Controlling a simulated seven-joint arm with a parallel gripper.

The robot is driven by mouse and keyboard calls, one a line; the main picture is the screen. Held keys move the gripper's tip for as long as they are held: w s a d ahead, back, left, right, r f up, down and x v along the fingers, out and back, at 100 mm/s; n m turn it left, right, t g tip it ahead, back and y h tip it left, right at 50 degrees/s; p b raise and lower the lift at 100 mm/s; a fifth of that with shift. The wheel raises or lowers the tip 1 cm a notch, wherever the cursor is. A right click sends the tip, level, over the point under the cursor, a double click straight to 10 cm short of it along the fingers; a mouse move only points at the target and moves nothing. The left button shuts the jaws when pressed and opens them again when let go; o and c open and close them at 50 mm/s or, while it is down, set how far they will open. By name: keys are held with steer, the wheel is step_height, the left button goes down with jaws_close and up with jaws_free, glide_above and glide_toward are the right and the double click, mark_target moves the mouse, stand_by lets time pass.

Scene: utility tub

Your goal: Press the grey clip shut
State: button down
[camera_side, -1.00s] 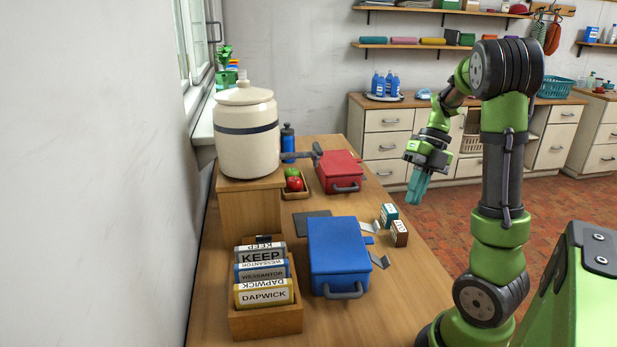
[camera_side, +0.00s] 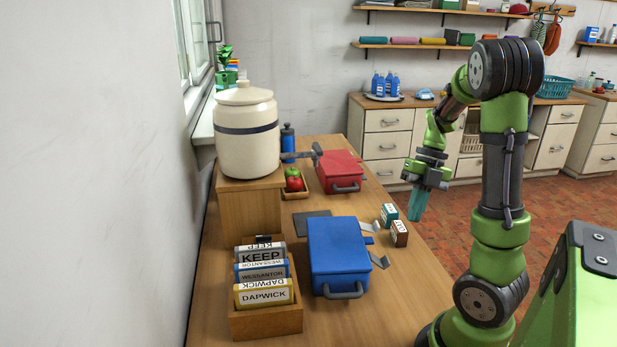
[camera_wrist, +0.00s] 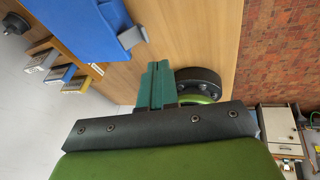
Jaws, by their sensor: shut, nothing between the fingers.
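The blue box (camera_side: 338,250) stands on the wooden table with its lid down and its dark grey handle (camera_side: 344,291) facing the near edge. A grey clip (camera_side: 379,260) sticks out from its right side; it also shows in the wrist view (camera_wrist: 132,37), angled outward. A second light grey piece (camera_side: 367,227) is farther back on that side; I cannot tell whether it belongs to the box. My gripper (camera_side: 417,217) is shut and empty, in the air to the right of the box and apart from the clip. Its teal fingers show in the wrist view (camera_wrist: 155,72).
Two small cartons, teal (camera_side: 389,214) and brown (camera_side: 399,233), stand right of the box. A red box (camera_side: 339,170) is behind, a file holder (camera_side: 265,318) to the left, a large crock (camera_side: 246,135) at back left.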

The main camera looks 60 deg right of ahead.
steer(key=x, duration=0.3)
steer(key=w+x, duration=0.1)
steer(key=x, duration=0.2)
steer(key=w+x, duration=0.1)
steer(key=x, duration=0.2)
steer(key=shift+a, duration=0.25)
steer(key=shift+s+d+f+t+y, duration=0.1)
steer(key=shift+f+t+y, duration=0.15)
steer(key=shift+t+y, duration=0.15)
